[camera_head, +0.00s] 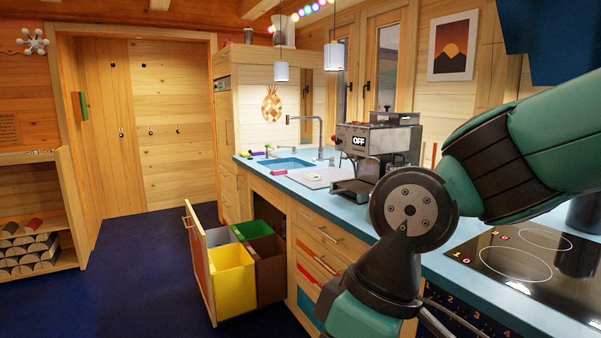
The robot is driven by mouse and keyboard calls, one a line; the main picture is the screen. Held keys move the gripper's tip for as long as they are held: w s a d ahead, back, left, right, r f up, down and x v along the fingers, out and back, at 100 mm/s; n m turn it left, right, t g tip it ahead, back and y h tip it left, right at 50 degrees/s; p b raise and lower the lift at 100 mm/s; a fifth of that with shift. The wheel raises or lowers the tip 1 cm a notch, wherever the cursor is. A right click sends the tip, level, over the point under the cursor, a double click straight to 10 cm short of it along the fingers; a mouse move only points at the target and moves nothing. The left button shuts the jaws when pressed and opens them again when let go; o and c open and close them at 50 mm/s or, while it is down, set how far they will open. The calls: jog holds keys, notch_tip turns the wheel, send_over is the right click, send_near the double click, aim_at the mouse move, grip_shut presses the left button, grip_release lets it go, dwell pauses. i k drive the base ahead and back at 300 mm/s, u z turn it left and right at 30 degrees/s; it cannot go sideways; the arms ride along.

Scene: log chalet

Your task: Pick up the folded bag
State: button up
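I cannot make out a folded bag anywhere in this view. My green and black arm fills the right side and hides part of the counter and the cabinet fronts. My gripper is outside the picture, so its state and what it may hold do not show.
A pull-out bin unit (200,262) stands open with a yellow bin (232,281), a brown bin (270,270) and others. The blue counter (335,205) carries a sink (287,163), a coffee machine (377,150) and a cooktop (520,262). Logs fill a shelf (70,258). Dark blue floor (135,275) is clear.

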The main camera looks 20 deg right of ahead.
aim_at(311, 177)
jog(key=i, duration=1.4)
jog(key=z, duration=0.75)
